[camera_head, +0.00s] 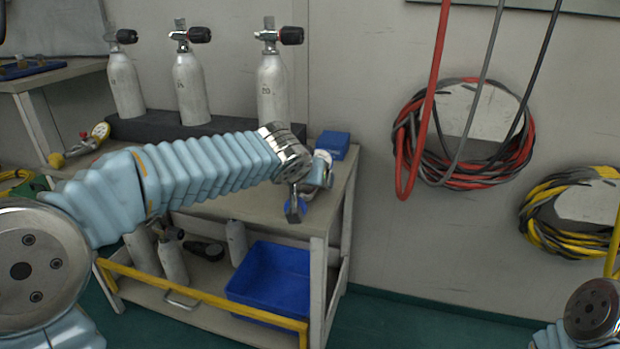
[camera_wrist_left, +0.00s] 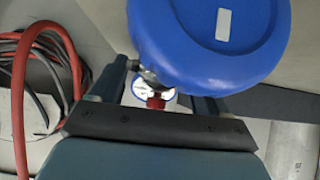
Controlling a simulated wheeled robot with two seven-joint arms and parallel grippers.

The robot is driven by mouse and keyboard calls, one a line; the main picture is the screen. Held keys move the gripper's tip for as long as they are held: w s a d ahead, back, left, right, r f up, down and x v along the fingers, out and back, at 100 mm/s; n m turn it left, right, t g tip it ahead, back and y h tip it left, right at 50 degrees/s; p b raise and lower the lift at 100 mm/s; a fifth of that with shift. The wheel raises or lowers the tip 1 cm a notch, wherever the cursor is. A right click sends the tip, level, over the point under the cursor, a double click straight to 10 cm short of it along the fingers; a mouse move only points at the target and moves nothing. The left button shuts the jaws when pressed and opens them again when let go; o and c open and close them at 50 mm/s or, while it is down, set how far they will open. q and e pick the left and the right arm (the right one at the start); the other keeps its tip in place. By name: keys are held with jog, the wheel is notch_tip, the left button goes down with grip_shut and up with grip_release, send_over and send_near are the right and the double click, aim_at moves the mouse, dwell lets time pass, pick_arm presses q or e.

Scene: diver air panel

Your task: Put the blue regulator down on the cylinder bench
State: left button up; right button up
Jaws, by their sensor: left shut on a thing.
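The blue regulator (camera_wrist_left: 215,40) is large and round with a pale label in the left wrist view. My left gripper (camera_head: 295,208) is shut on it. In the head view only a little blue of the regulator (camera_head: 302,204) shows around the fingers. The gripper is over the right part of the cylinder bench (camera_head: 250,207), close to its front edge. I cannot tell whether the regulator touches the bench top. A small gauge with red on it (camera_wrist_left: 154,98) shows below the regulator, between the fingers. My right gripper is out of view.
Several grey cylinders, including one (camera_head: 190,90), stand at the back in a dark rack (camera_head: 150,127). A blue box (camera_head: 333,145) sits at the bench's back right corner. A blue bin (camera_head: 270,283) is on the lower shelf behind a yellow rail (camera_head: 200,303). Coiled hoses (camera_head: 405,150) hang on the wall.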

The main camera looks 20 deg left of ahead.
pick_arm(q)
jog(key=o, duration=1.5)
jog(key=shift+s+r, duration=0.15)
jog(key=p+v, duration=0.1)
jog(key=v, duration=1.2)
jog(key=shift+s+r, duration=0.15)
